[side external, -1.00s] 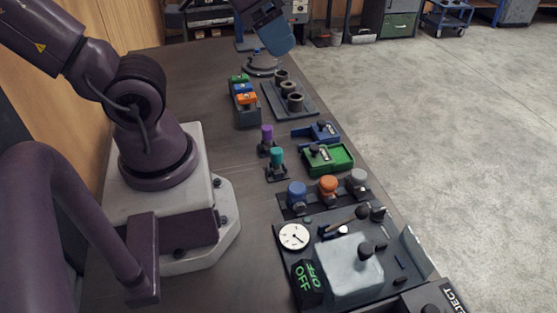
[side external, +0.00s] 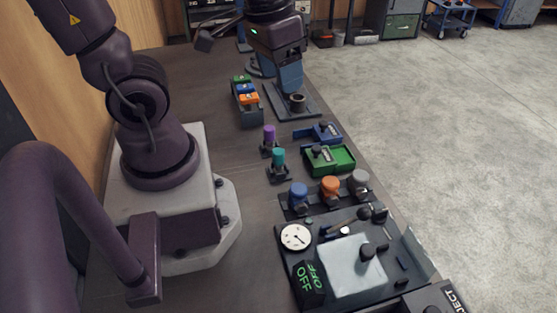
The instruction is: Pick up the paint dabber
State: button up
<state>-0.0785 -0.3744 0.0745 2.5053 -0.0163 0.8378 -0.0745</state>
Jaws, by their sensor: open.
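I cannot tell for certain which thing is the paint dabber; none is labelled. Two small upright pieces with dark stands are candidates: one with a purple top (side external: 269,134) and one with a teal top (side external: 278,158). My gripper (side external: 291,87), with blue fingers pointing down, is over the dark rack (side external: 310,114) of short hollow cylinders. It hides part of the rack. One cylinder (side external: 297,103) shows right by the fingertips; whether they touch it is not clear. My gripper is open.
A holder with green, blue and orange blocks (side external: 249,99) stands left of the rack. Blue (side external: 331,129) and green (side external: 341,154) fixtures, several coloured knobs (side external: 330,187), a dial (side external: 295,237) and a pale plate (side external: 350,272) lie nearer.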

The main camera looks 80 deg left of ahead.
aim_at(278, 151)
jog(key=a+f+n, duration=0.2)
jog(key=f+n, duration=0.2)
jog(key=a+f+n+g, duration=0.1)
jog(key=f+n, duration=0.3)
jog(key=a+f+n+g, duration=0.1)
jog(key=a+f+n, duration=0.1)
jog(key=f+n, duration=0.2)
jog(key=shift+w+a+f, duration=0.2)
jog(key=shift+a+f, duration=0.1)
jog(key=shift+a, duration=0.05)
notch_tip(278, 151, down, 7)
jog(key=shift+f, duration=0.1)
jog(key=shift+w+f, duration=0.25)
jog(key=shift+f, duration=1.1)
jog(key=shift+w+f, duration=0.2)
jog(key=shift+f, duration=1.15)
jog(key=c, duration=1)
